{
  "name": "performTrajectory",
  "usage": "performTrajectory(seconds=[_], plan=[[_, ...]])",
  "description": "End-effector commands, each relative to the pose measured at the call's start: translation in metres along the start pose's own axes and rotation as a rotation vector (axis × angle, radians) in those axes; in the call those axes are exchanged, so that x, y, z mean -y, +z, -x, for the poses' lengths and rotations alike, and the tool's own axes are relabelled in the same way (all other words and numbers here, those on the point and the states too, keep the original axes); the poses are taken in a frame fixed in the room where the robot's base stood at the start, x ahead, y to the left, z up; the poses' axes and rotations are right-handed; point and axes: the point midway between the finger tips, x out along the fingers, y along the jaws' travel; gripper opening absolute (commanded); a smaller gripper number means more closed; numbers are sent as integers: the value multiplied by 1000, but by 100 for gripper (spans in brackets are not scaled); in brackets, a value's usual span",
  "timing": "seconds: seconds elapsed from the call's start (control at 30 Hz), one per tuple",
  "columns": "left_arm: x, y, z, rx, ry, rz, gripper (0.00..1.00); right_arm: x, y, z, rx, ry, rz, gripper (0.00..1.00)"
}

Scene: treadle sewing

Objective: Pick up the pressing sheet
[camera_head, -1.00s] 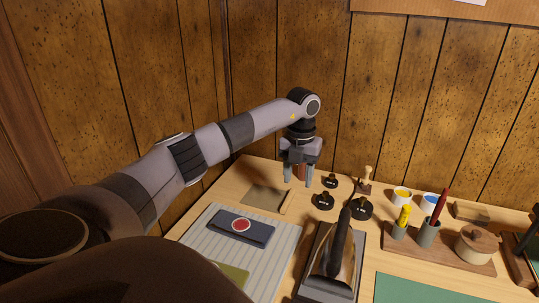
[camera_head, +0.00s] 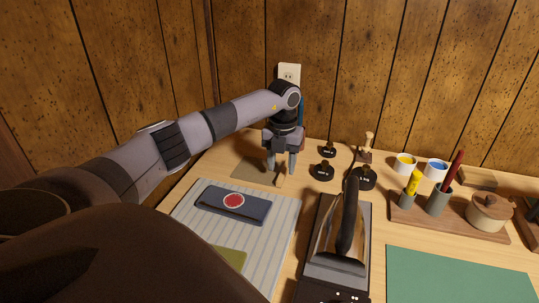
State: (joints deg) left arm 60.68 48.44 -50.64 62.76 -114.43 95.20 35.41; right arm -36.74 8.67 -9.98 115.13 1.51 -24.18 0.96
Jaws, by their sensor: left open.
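What looks like the pressing sheet, a thin brownish sheet (camera_head: 249,170) with a pale wooden strip (camera_head: 281,180) along its right edge, lies flat on the table at the back left. My left gripper (camera_head: 281,172) points down over the strip, with its fingers apart, one on each side of the strip's far end. I cannot tell whether the fingers touch it. The gripper hides the strip's far end. My right gripper is out of view.
A striped mat (camera_head: 265,240) with a dark blue folded pouch (camera_head: 232,203) lies in front. An iron (camera_head: 346,235) stands right of it. Small black weights (camera_head: 322,171) sit close to the gripper's right. A wooden tray (camera_head: 450,218) with cups and a green mat (camera_head: 455,275) lie further right.

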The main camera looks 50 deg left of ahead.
Motion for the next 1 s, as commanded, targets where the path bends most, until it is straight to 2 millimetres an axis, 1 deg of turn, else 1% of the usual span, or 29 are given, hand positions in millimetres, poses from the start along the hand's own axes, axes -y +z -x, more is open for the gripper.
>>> performTrajectory(seconds=[0.03,0.1,0.17,0.43,0.47,0.5,0.6,1.0], plan=[[1,-1,-10,-4,1,-1,47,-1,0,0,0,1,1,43],[1,0,-19,-2,1,1,47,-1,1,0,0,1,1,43],[0,0,-24,-2,1,1,47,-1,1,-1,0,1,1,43],[1,0,-27,1,0,0,47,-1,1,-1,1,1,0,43],[1,0,-27,0,0,0,44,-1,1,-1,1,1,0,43],[1,0,-27,0,0,0,31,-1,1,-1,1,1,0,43],[1,0,-27,0,1,0,0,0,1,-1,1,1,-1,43],[0,0,-24,1,0,0,0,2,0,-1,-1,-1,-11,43]])
